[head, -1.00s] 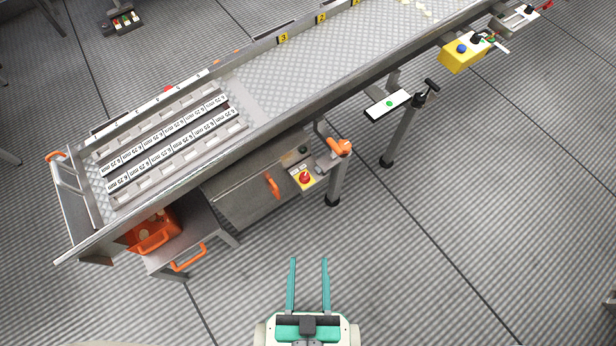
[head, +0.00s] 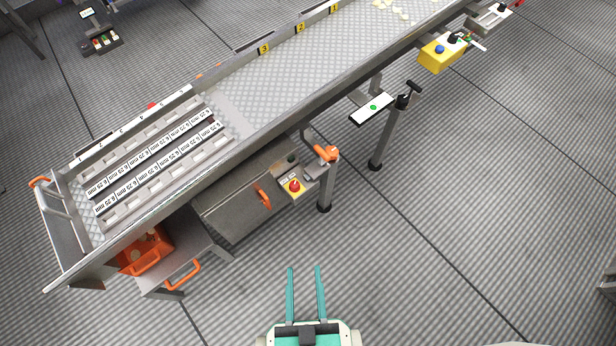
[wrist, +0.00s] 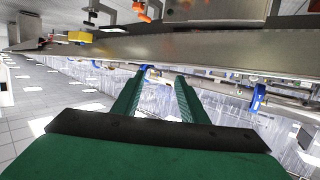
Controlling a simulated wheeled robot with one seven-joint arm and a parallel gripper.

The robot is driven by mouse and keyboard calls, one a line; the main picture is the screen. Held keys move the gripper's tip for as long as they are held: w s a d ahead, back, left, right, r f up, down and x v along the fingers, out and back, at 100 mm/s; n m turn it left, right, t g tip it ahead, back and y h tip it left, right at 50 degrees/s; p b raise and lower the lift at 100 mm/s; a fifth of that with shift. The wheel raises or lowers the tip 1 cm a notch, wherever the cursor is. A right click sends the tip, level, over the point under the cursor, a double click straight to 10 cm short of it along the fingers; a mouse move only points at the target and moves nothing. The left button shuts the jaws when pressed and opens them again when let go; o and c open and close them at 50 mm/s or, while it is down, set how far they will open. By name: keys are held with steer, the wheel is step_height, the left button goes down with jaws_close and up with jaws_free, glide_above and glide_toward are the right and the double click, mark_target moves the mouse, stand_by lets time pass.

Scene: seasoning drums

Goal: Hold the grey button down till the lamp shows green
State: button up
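I cannot make out a clearly grey button. A small grey box (head: 487,22) with a dark knob sits further right. A white plate (head: 366,112) bears a green round spot (head: 373,107); I cannot tell whether it is a lamp.
The long metal machine (head: 245,100) runs diagonally across the view. Its legs (head: 385,140), orange handles (head: 184,275) and an orange bin (head: 140,262) stick out on the near side. A stand with coloured buttons (head: 102,42) is at the back left.

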jaws_close()
stand_by(1.5)
